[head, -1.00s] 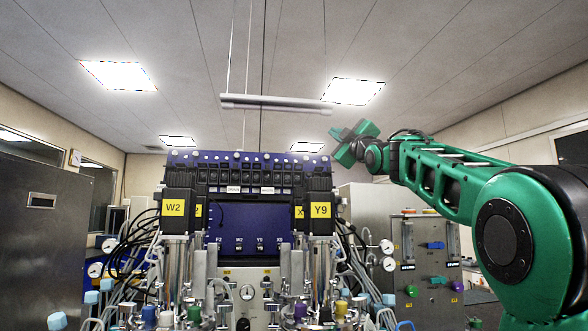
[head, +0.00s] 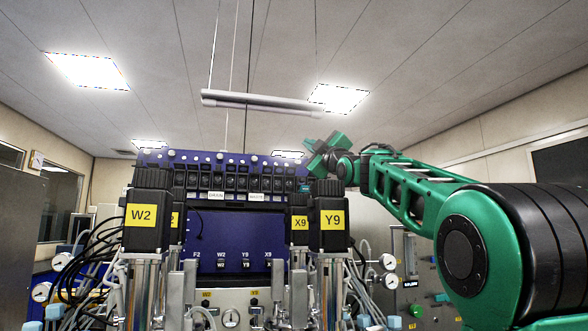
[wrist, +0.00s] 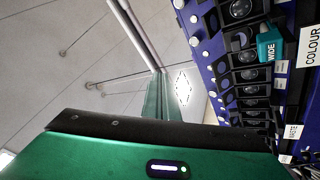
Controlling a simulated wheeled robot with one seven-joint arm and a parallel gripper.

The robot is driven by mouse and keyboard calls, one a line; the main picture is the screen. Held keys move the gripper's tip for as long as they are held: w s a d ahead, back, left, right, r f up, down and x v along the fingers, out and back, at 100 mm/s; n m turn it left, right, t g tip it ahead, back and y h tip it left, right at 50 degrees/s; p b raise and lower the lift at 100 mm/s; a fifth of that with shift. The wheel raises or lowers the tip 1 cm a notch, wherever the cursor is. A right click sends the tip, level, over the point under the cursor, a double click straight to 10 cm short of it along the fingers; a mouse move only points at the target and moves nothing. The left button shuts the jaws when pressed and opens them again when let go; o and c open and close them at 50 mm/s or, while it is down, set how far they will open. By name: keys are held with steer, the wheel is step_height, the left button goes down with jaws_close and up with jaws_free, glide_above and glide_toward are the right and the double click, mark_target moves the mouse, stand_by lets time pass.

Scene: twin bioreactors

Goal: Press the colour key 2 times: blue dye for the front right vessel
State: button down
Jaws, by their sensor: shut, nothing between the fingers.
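The blue bioreactor console (head: 235,225) stands ahead in the head view, with a row of black keys or knobs (head: 240,180) along its top. The front right motor head (head: 328,220) bears a yellow Y9 label; the front left one (head: 148,220) bears W2. In the wrist view a white COLOUR label (wrist: 309,48) shows at the right edge, near a teal piece marked WIDE (wrist: 270,47). I cannot tell which key is the colour key. My gripper (head: 318,155) is shut and empty, up by the console's top right corner; its green body (wrist: 150,155) fills the wrist view's lower part.
Behind the front heads stands another with an X9 label (head: 299,225). Hoses and cables (head: 95,250) crowd the left side. Gauges and a grey panel (head: 400,270) are at the right. A hanging bar (head: 262,103) is above; the space over the console is otherwise clear.

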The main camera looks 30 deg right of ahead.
glide_toward(297, 159)
steer(key=shift+w+r, duration=1.85)
steer(key=shift+r, duration=0.1)
steer(key=shift+w+d, duration=0.1)
steer(key=shift+w, duration=0.2)
stand_by(0.6)
steer(key=shift+w+d+f, duration=0.3)
steer(key=shift+w+f, duration=0.1)
steer(key=shift+w, duration=0.35)
stand_by(1.3)
steer(key=shift+s+f, duration=0.1)
steer(key=shift+s, duration=0.05)
stand_by(0.7)
steer(key=shift+a+f, duration=0.1)
steer(key=shift+f, duration=0.05)
steer(key=shift+s+a, duration=0.1)
steer(key=shift+s, duration=0.25)
steer(key=shift+s+r, duration=0.25)
